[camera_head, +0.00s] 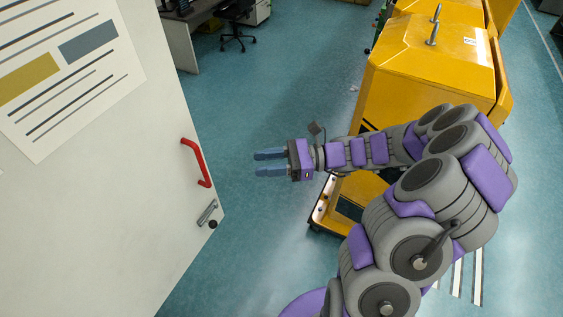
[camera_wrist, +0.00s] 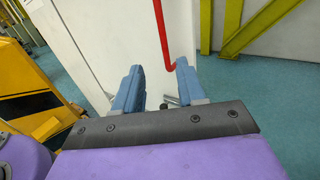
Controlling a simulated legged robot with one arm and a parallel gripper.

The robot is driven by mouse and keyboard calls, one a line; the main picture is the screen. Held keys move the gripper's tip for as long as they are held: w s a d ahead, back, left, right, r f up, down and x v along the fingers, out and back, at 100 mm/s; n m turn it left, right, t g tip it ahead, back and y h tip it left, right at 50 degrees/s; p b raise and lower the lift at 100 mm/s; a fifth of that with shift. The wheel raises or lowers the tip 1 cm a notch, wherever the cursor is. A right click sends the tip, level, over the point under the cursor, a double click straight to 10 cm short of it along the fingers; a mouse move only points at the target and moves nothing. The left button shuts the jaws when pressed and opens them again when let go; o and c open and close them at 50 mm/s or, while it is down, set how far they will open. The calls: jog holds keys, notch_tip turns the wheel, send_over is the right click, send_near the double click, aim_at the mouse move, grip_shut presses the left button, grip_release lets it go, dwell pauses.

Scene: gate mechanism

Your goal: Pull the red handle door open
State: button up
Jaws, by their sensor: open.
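The white door (camera_head: 100,200) fills the left of the head view, with a red handle (camera_head: 198,163) near its free edge. Below the handle is a small metal lever (camera_head: 207,212) with a dark round knob. My gripper (camera_head: 256,162) is open and empty, to the right of the red handle and apart from it, its blue fingers pointing left. In the wrist view the red handle (camera_wrist: 160,35) appears beyond my open gripper (camera_wrist: 158,82), on the white door (camera_wrist: 112,35). Its lower end shows near the right finger; its upper part is cut off by the frame.
A yellow machine (camera_head: 435,65) stands at the right behind my arm. A desk (camera_head: 188,35) and an office chair (camera_head: 238,22) stand at the back. Blue-green floor (camera_head: 290,90) lies clear between door and machine. Yellow posts (camera_wrist: 232,35) show in the wrist view.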

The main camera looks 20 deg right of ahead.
jog(key=d, duration=0.3)
jog(key=shift+s+d, duration=0.2)
jog(key=shift+s, duration=0.2)
jog(key=shift+a, duration=0.15)
jog(key=s+a+f+n+g+h+b, duration=0.4)
jog(key=s+a+f+n+b, duration=0.15)
jog(key=s, duration=0.25)
jog(key=s+a+f+n+g+h+b, duration=0.4)
jog(key=s+n+b, duration=0.2)
jog(key=s+n, duration=0.15)
jog(key=s+d+f+n+t+h+b, duration=0.3)
jog(key=s+d+f+n+h+b, duration=0.4)
jog(key=s+d+f+h+b, duration=0.2)
jog(key=shift+s+d+f+h+b, duration=0.2)
jog(key=shift+s+f+h+b, duration=0.3)
jog(key=shift+s, duration=0.6)
